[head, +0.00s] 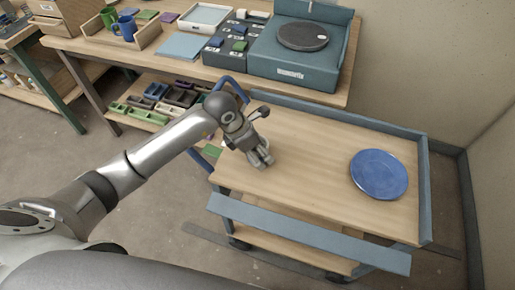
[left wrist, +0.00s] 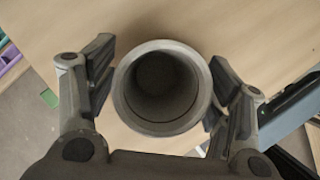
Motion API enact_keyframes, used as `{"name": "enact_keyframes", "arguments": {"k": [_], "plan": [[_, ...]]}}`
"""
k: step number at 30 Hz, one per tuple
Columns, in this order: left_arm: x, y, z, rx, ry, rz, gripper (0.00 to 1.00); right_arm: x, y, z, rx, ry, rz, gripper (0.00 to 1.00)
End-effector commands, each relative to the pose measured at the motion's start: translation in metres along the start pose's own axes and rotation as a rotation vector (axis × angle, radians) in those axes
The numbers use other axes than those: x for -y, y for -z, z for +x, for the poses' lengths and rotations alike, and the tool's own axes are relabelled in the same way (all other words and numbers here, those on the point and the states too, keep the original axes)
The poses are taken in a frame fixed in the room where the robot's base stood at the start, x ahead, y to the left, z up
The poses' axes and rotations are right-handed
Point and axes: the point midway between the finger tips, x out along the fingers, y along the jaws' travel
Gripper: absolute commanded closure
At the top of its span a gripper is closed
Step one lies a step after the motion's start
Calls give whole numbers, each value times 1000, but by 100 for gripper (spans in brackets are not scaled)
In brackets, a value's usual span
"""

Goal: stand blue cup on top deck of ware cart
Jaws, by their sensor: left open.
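A blue cup (head: 125,28) stands in a wooden tray on the workbench at the upper left, next to a green cup (head: 109,18). The ware cart's top deck (head: 310,160) is pale wood with blue-grey rails. My left gripper (head: 263,160) is over the deck's left part, far from the blue cup. In the left wrist view its fingers are open on either side of a grey round vessel (left wrist: 160,85), seen from above into its dark inside. The vessel is mostly hidden by my gripper in the head view. My right gripper is not seen.
A blue plate (head: 379,175) lies on the deck's right side. The deck between gripper and plate is clear. The workbench behind holds a wooden tray (head: 152,36), a white tray (head: 206,17) and a scale (head: 303,36). Low rails edge the cart.

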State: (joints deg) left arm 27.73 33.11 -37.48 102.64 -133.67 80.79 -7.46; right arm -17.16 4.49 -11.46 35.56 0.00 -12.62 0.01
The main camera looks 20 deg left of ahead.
Motion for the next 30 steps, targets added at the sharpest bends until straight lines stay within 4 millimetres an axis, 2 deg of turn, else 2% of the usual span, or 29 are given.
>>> {"name": "enact_keyframes", "arguments": {"k": [5,15,18,24,30], "plan": [[-1,-1,-15,1,-3,1,26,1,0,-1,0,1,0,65],[-1,-1,-87,2,-4,2,26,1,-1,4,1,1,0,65],[-1,-1,-104,1,-3,1,26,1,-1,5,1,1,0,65],[-1,-1,-121,0,-2,-1,26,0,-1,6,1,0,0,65],[0,-1,-123,0,0,0,26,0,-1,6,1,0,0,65]]}}
